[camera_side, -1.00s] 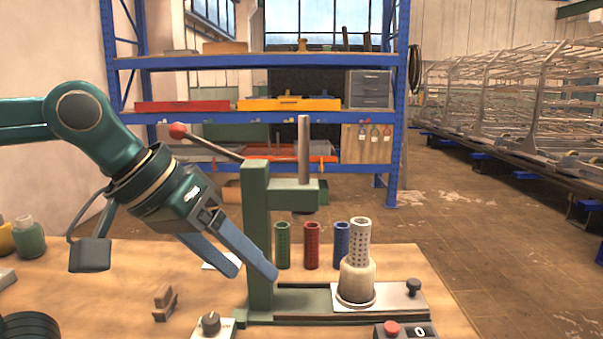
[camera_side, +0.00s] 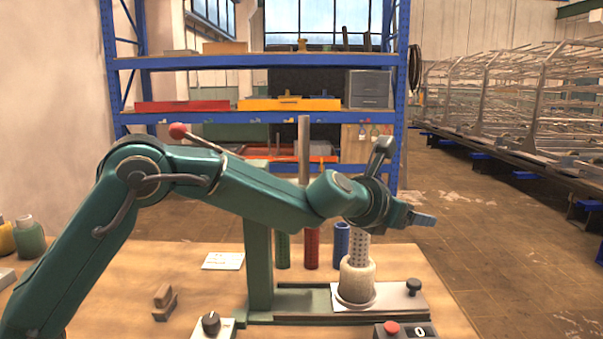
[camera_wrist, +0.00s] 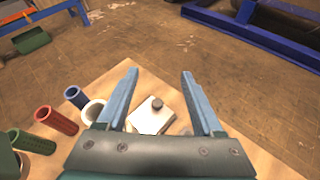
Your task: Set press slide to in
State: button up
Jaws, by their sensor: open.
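The press slide (camera_side: 395,298) is a pale plate with a black knob (camera_side: 413,286) at its right end. It lies on the green press base, extended to the right of the press column (camera_side: 259,270). A cream holder (camera_side: 357,283) with a white perforated tube (camera_side: 360,247) stands upright on it. My gripper (camera_side: 434,220) is above and right of the tube, pointing right, with the arm crossing in front of the press head. In the wrist view my gripper (camera_wrist: 160,70) is open and empty; the slide plate (camera_wrist: 148,120) and knob (camera_wrist: 157,103) show between and beyond its fingers.
Green (camera_side: 282,250), red (camera_side: 312,250) and blue (camera_side: 341,242) perforated tubes stand behind the slide. The press lever's red knob (camera_side: 178,131) is up at the left. A control box with a red button (camera_side: 391,328) sits in front.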

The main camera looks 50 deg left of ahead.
notch_tip(320, 180, down, 3)
jog(key=n, duration=0.2)
send_near(411, 285)
jog(key=w, duration=0.1)
jog(key=w+f, duration=0.1)
jog(key=w, duration=0.1)
jog(key=shift+w+d+f+y, duration=0.15)
jog(key=shift+w+d+y, duration=0.1)
jog(key=shift+y, duration=0.15)
jog(key=shift+x, duration=2.45)
grip_shut()
